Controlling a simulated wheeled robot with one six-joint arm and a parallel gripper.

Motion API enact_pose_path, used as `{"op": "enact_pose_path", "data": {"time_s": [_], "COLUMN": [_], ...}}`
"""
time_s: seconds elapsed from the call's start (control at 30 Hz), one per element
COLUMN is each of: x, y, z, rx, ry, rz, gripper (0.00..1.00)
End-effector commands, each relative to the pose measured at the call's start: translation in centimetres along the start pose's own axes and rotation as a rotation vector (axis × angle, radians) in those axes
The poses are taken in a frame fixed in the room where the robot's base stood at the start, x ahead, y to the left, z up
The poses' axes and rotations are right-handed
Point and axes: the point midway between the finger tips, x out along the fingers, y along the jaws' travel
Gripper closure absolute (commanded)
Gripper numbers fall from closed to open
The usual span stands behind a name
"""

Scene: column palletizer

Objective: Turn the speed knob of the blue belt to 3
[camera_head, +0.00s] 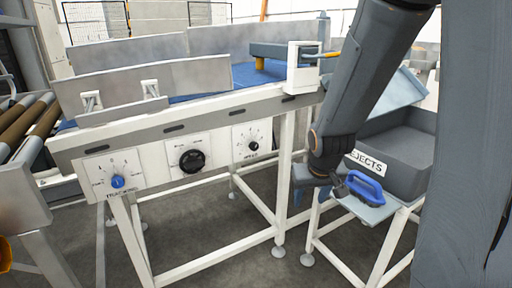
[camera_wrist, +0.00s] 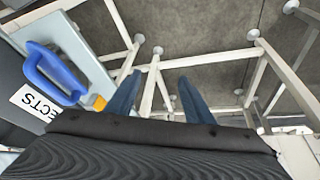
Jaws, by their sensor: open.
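The blue belt (camera_head: 217,80) runs along the top of a white-framed conveyor. On its front panel, a small black knob (camera_head: 254,146) sits on a white dial plate (camera_head: 240,137), apparently lettered SPEED. Its pointer and numbers are too small to read. My gripper (camera_head: 298,192) hangs to the right of this knob and lower, apart from it, partly hidden by my arm. In the wrist view, the two blue fingers (camera_wrist: 158,78) are spread with nothing between them. The knob is not visible there.
A blue TRACKING knob (camera_head: 117,182) and a large black knob (camera_head: 192,161) are further left on the panel. Right of my gripper are a blue handle (camera_head: 366,187), also in the wrist view (camera_wrist: 52,73), and a grey REJECTS bin (camera_head: 405,150). White legs stand below.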

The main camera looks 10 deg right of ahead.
Motion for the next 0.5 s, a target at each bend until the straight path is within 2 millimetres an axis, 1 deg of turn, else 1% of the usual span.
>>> {"op": "enact_pose_path", "data": {"time_s": [0.03,0.07,0.1,0.17,0.2,0.3,0.4,0.5], "x": [1.7,2.6,3.6,5.1,5.9,7.7,8.8,9.4], "y": [0.1,0.0,-0.1,-0.5,-0.9,-2.2,-3.8,-5.5], "z": [-2.6,-4.3,-6.5,-9.7,-11.6,-15.9,-19.1,-21.1], "rx": [-0.017,-0.028,-0.043,-0.063,-0.077,-0.107,-0.130,-0.142], "ry": [0.072,0.125,0.195,0.301,0.370,0.544,0.712,0.864], "rz": [-0.004,-0.009,-0.017,-0.036,-0.052,-0.105,-0.174,-0.250], "gripper": [0.52,0.52,0.52,0.52,0.52,0.52,0.52,0.52]}}
